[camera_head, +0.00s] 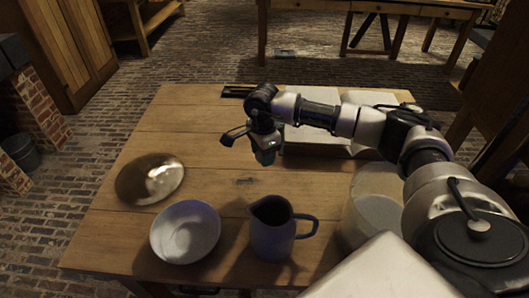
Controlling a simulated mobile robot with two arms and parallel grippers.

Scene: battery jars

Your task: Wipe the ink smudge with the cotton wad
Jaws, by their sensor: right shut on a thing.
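My right gripper (265,156) points down over the middle of the wooden table (215,145), its arm coming in from the right. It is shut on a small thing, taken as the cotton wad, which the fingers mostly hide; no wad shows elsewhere. A small dark mark (245,181) lies on the boards just in front and slightly left of the gripper. I cannot tell whether it is the ink smudge or a knot in the wood. My left gripper is not in view.
A shiny round plate (150,180) lies at the left, with a white bowl (185,232) and a blue-grey jug (272,232) in front. A pale glass jar (372,205) stands at right, partly behind my arm. A flat pale thing (325,137) and a dark item (237,91) lie behind.

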